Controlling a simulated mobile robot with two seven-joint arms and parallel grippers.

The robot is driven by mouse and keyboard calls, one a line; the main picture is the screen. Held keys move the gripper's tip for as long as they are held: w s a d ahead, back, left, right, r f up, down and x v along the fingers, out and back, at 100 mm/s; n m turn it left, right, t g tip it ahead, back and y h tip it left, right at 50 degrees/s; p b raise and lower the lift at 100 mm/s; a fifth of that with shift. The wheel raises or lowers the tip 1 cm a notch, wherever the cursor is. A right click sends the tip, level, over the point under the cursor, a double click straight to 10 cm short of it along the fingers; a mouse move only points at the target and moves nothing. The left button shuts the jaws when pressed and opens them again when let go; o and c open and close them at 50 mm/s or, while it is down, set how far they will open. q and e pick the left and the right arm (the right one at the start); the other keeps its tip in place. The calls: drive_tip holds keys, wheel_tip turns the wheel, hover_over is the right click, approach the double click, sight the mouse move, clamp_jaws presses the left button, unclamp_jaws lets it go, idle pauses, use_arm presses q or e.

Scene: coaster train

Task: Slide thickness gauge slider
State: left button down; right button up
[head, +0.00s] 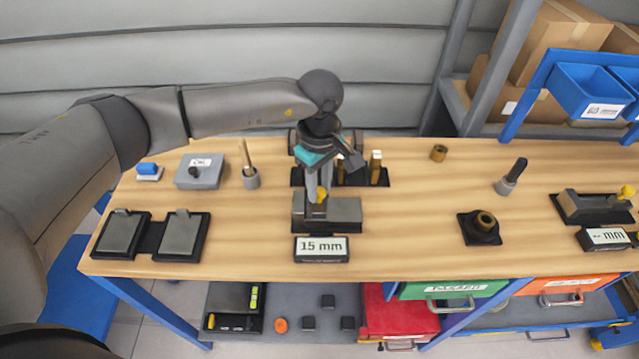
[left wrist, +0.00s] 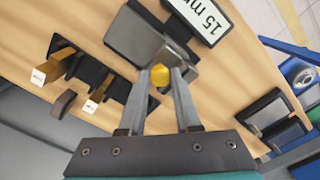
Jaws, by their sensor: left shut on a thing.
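The thickness gauge (head: 346,210) is a dark grey block on a black base near the front middle of the table. Its 15 mm display (head: 321,248) stands in front of it. The slider's yellow knob (head: 321,197) is at the left part of the gauge. My left gripper (head: 317,194) reaches down from above and is shut on the knob. In the left wrist view the yellow knob (left wrist: 160,75) sits between the two fingertips, with the gauge (left wrist: 138,37) beyond. The fingers partly hide the slider. My right gripper is not in view.
Two grey pads (head: 181,234) lie at the left. The table between is clear.

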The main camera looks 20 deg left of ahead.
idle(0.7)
use_arm(q)
drive_tip(key=shift+w+d+b, duration=0.3)
drive_tip(key=shift+d+b, duration=0.25)
drive_tip(key=shift+d, duration=0.35)
drive_tip(key=shift+w+d+b, duration=0.25)
drive_tip(key=shift+d+b, duration=0.3)
drive_tip(key=shift+d, duration=0.3)
drive_tip(key=c, duration=0.6)
unclamp_jaws()
drive_tip(key=shift+a, duration=0.1)
wheel_tip(320, 180, up, 15)
drive_tip(key=shift+r, duration=0.15)
